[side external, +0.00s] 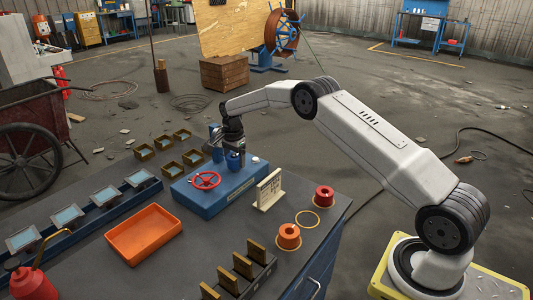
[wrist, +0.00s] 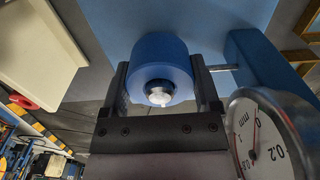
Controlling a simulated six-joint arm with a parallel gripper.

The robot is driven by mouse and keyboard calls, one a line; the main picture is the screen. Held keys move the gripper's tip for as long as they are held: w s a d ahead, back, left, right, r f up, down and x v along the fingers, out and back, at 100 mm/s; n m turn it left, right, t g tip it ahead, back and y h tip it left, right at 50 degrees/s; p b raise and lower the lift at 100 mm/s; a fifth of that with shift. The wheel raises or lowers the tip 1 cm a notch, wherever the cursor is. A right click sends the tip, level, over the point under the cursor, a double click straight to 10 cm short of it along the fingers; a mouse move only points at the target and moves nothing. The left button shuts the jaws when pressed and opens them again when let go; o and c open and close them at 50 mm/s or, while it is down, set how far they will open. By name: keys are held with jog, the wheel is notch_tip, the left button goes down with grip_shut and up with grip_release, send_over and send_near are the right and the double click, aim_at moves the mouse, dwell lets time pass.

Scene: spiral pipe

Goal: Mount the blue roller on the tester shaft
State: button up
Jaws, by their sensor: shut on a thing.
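The blue roller (wrist: 160,58) sits between the two fingers of my gripper (wrist: 162,92) in the wrist view, and the fingers are shut on its sides. A pale, shiny shaft tip (wrist: 160,97) shows in the roller's dark bore; I cannot tell how deep it sits. In the side view my gripper (side external: 234,150) points down over the back of the blue tester (side external: 225,192), which has a red handwheel (side external: 205,180). The roller (side external: 235,160) shows there as a small blue patch, partly hidden by the fingers.
A dial gauge (wrist: 268,138) is close to the right finger in the wrist view. A cream sign (side external: 268,190) stands right of the tester. Red (side external: 324,195) and orange (side external: 289,236) rollers stand nearby. Brass-coloured trays (side external: 172,170) and an orange tray (side external: 144,235) lie left.

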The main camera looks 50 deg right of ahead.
jog(key=o, duration=1.3)
jog(key=shift+r, duration=3.85)
jog(key=shift+a+r, duration=0.1)
jog(key=s+a+n+t, duration=0.1)
jog(key=s+a+n, duration=0.3)
jog(key=s, duration=0.6)
jog(key=s+a+n, duration=0.5)
jog(key=s+n, duration=0.3)
jog(key=s, duration=0.3)
jog(key=s+a+n+t, duration=0.1)
jog(key=s+a+n, duration=0.4)
jog(key=s, duration=0.6)
jog(key=shift+a+n+t, duration=0.15)
jog(key=shift+n+t, duration=0.15)
jog(key=shift+n, duration=0.2)
